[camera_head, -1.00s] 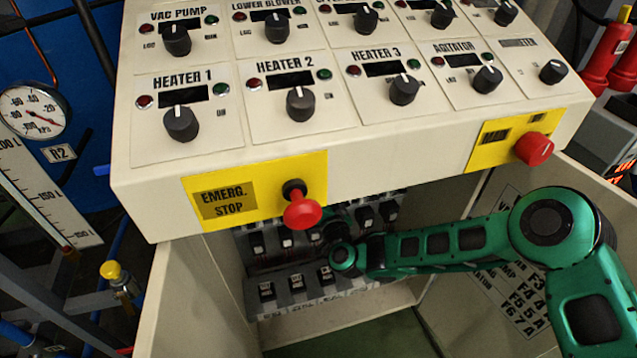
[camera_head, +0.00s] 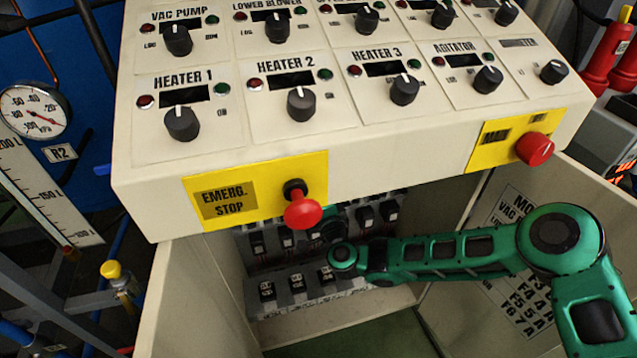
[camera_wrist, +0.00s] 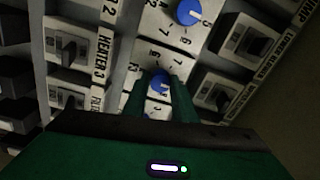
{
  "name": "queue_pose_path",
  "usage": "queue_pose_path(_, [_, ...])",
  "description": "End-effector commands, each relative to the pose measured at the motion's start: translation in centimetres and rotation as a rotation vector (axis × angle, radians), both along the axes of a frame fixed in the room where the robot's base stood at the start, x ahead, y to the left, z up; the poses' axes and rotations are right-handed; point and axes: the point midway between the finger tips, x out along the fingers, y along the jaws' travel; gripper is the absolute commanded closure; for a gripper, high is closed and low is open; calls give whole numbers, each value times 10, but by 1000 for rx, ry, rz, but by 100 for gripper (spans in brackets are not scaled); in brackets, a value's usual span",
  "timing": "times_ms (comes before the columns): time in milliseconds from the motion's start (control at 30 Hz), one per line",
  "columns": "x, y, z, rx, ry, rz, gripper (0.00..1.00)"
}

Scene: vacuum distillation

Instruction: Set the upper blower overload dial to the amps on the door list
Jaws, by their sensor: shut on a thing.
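In the wrist view my gripper (camera_wrist: 162,92) has its two green fingers closed on a blue dial (camera_wrist: 161,80) with a white pointer mark. The dial sits on a white plate with printed numbers around it, partly covered by the fingers. A second blue dial (camera_wrist: 189,12) shows above it on the same kind of plate. Which blower the held dial belongs to is not readable. In the head view my green arm reaches into the open cabinet, and the fingers are hidden there. The door list (camera_head: 517,265) is on the inside of the right door, partly covered by my arm.
Black switches (camera_wrist: 218,90) flank the dials on both sides, close to my fingers. The console overhangs the cabinet, with a red emergency stop button (camera_head: 301,208) at its front and another red knob (camera_head: 534,149) at right. The left door (camera_head: 190,295) stands open.

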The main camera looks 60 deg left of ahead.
Motion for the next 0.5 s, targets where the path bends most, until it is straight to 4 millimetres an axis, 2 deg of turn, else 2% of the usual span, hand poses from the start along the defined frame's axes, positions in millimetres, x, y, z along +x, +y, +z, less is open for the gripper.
queue_pose_path(33, [7,-2,-2,-1,-1,-12,97])
queue_pose_path(367, [8,-2,-2,-1,0,-13,97])
queue_pose_path(400, [8,-2,-2,-1,-1,-14,70])
queue_pose_path(467, [8,-2,-2,-1,-1,-13,56])
queue_pose_path(500, [7,-2,-2,-1,0,-12,56])
